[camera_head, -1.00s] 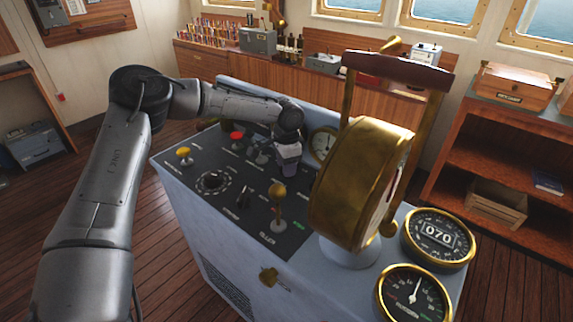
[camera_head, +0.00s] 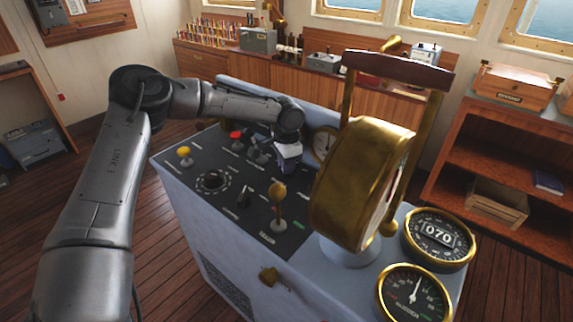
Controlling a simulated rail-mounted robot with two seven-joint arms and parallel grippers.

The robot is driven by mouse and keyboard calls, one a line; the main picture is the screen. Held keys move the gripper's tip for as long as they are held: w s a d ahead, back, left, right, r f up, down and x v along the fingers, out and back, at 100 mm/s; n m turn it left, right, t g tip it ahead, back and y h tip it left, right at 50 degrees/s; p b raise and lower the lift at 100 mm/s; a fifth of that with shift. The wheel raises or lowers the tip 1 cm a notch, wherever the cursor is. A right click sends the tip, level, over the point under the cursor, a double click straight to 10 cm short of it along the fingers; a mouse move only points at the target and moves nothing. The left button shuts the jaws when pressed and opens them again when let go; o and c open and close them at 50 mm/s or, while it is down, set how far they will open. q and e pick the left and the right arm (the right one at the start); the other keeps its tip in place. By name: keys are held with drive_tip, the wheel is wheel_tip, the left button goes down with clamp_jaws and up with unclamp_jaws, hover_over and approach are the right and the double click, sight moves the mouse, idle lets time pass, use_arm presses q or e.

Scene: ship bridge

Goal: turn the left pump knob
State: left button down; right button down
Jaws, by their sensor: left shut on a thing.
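My left gripper (camera_head: 284,168) points down at the dark control panel (camera_head: 212,215) of the console, behind the brass tiller lever and left of the large brass telegraph. It is shut on a small knob, most likely the left pump knob. The knob is hidden by the gripper, so its pointer and angle cannot be seen. My right gripper is not in view.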

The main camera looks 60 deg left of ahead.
use_arm(q)
drive_tip(key=n, duration=0.5)
drive_tip(key=shift+d+n, duration=0.25)
drive_tip(key=shift+n, duration=0.15)
drive_tip(key=n, duration=0.4)
drive_tip(key=shift+w+d+n, duration=0.1)
drive_tip(key=shift+w+n, duration=0.05)
drive_tip(key=shift+n, duration=0.65)
drive_tip(key=shift+r, duration=0.1)
drive_tip(key=c, duration=1.1)
unclamp_jaws()
drive_tip(key=shift+c, duration=0.2)
wheel_tip(320, 180, up, 14)
drive_tip(key=b, duration=0.1)
drive_tip(key=shift+f, duration=0.2)
